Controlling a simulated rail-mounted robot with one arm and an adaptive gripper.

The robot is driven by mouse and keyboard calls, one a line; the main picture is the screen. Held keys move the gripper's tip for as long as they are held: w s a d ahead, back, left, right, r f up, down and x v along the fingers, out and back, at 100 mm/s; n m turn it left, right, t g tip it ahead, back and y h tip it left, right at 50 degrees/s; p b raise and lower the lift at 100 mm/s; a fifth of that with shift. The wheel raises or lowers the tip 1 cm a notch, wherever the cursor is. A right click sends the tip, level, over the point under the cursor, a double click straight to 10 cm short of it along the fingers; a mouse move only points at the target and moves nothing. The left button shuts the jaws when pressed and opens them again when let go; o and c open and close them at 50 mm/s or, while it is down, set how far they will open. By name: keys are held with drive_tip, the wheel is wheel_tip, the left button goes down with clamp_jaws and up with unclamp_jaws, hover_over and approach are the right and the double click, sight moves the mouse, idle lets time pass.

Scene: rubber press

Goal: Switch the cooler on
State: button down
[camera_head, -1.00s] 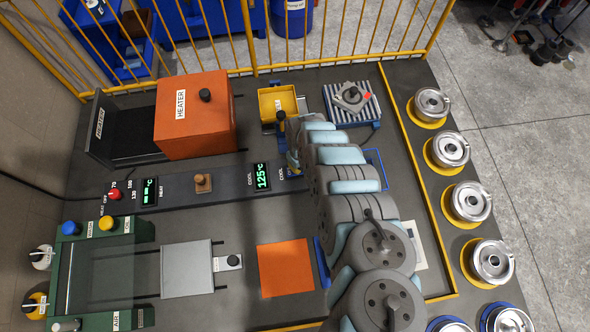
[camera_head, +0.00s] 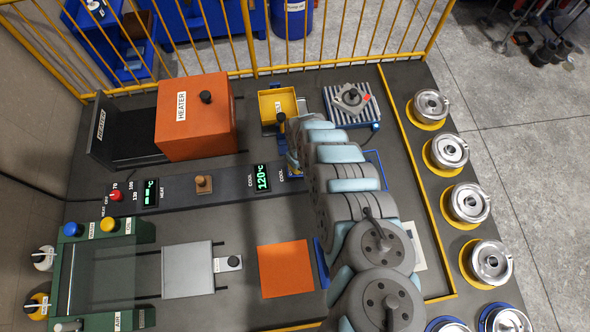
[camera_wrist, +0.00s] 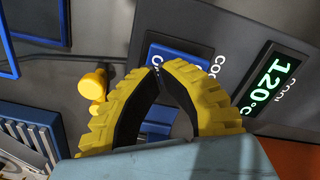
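The blue cooler switch (camera_wrist: 172,52) lies on the grey control panel beside COOL lettering, partly hidden by my fingers in the wrist view. My gripper (camera_wrist: 159,69) has yellow fingers with black inner pads. Their tips meet over the switch, with nothing held between them. Whether the tips press it cannot be told. The green cooler display (camera_head: 262,178) reads 120°C; it also shows in the wrist view (camera_wrist: 268,82). The cooler (camera_head: 341,115), a ribbed metal block on a blue base, stands behind the panel with a grey mould (camera_head: 352,98) on top. My arm hides part of the panel.
An orange heater (camera_head: 195,125) stands at back left. A brown knob (camera_head: 204,185) and a red dial (camera_head: 115,196) rise from the panel. A yellow tray (camera_head: 277,97) is close behind my gripper. Several round metal moulds line the right edge. A yellow fence (camera_head: 250,70) borders the back.

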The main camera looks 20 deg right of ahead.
drive_tip(key=shift+r+p, duration=2.05)
drive_tip(key=shift+r, duration=0.75)
drive_tip(key=shift+f, duration=0.1)
